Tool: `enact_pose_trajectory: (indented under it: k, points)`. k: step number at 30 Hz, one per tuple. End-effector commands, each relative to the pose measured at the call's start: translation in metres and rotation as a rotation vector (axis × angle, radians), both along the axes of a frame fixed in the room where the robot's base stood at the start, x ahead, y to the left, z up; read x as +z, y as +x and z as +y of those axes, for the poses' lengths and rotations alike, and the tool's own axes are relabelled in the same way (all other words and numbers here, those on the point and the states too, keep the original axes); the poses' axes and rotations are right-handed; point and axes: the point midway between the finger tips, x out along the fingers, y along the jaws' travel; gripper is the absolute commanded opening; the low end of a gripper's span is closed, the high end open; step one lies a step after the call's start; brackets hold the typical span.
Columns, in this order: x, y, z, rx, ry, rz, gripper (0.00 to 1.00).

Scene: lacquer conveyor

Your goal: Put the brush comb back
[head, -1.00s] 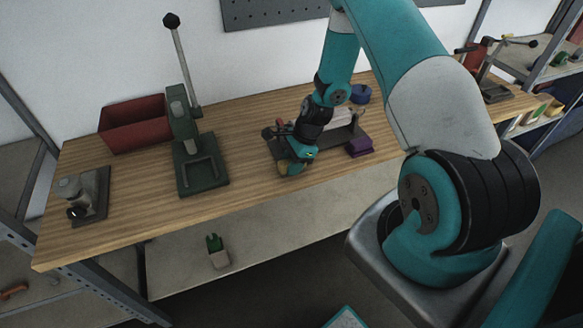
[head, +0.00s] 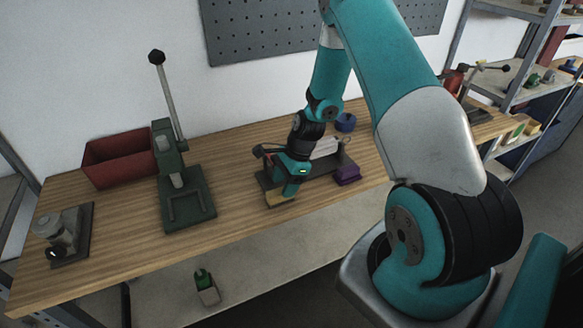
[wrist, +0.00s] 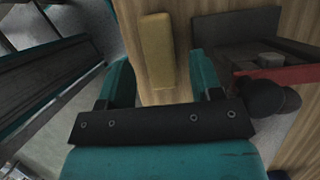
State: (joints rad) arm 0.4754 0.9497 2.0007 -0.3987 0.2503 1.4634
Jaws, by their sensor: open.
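I cannot single out the brush comb for certain by its shape. A plain yellow block (head: 281,200) lies on the wooden bench at its front edge, by a dark base plate. It also shows in the wrist view (wrist: 157,50), long and upright in the picture, ahead of the gap between my fingers. My gripper (head: 291,186) is low over the bench at this block. In the wrist view my gripper (wrist: 162,82) has its fingers apart with nothing between them. A small pale block with a green top (head: 206,288) is on the lower shelf.
The dark base plate (wrist: 233,27) carries a red-handled fixture close to my gripper. A purple block (head: 347,175) is right of my gripper. A green lever press (head: 187,205), a red bin (head: 112,162) and a grey device (head: 69,237) stand left.

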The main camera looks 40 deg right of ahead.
Motion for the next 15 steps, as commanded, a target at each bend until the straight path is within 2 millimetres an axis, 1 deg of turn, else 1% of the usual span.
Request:
enact_pose_trajectory:
  k: [3, 7, 12, 14, 15]
  points:
    - [0.023, -0.002, -0.011, -0.002, -0.002, -0.005, 0.59]
    - [0.047, -0.005, -0.020, -0.001, -0.003, -0.005, 0.59]
    - [0.068, -0.008, -0.028, -0.001, -0.001, -0.001, 0.59]
    - [0.073, -0.008, -0.027, 0.009, -0.002, -0.004, 0.59]
    - [0.079, -0.008, -0.024, 0.033, -0.006, -0.013, 0.59]
